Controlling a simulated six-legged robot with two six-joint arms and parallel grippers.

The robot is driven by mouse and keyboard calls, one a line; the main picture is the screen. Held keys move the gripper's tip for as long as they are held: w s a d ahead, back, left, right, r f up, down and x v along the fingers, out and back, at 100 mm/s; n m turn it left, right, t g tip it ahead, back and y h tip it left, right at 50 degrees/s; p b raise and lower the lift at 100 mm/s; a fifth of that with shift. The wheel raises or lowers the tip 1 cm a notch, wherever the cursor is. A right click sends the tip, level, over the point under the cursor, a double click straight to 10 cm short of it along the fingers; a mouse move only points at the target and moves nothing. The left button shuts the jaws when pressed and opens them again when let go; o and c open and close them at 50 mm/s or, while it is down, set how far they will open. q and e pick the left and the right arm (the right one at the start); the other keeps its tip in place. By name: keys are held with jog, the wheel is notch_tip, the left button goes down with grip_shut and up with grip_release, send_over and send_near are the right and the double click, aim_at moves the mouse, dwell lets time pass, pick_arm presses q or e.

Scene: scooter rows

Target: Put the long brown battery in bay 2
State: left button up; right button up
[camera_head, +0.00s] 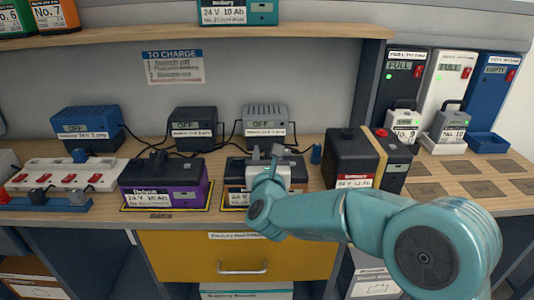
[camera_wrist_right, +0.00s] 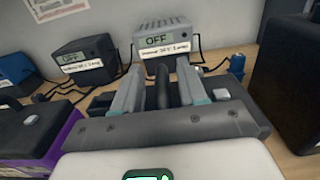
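A battery with a dark grey top and a brownish front (camera_head: 235,188) stands on the counter in the middle of the head view, on a yellow-edged mat, its label partly hidden by my arm. My right gripper (camera_head: 266,155) is over this battery. Its two fingers stand on either side of the handle, with gaps showing, so it is open around it. Bay numbers are not readable. My left gripper is not in view.
A purple battery (camera_head: 165,188) stands to the left on a yellow-edged mat. A large black and red battery (camera_head: 352,160) stands close on the right. Chargers reading OFF (camera_head: 265,120) stand behind with cables. A power strip (camera_head: 65,175) is far left; empty dark pads (camera_head: 483,189) lie right.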

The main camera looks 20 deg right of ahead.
jog(key=b+v, duration=0.1)
jog(key=v, duration=1.1)
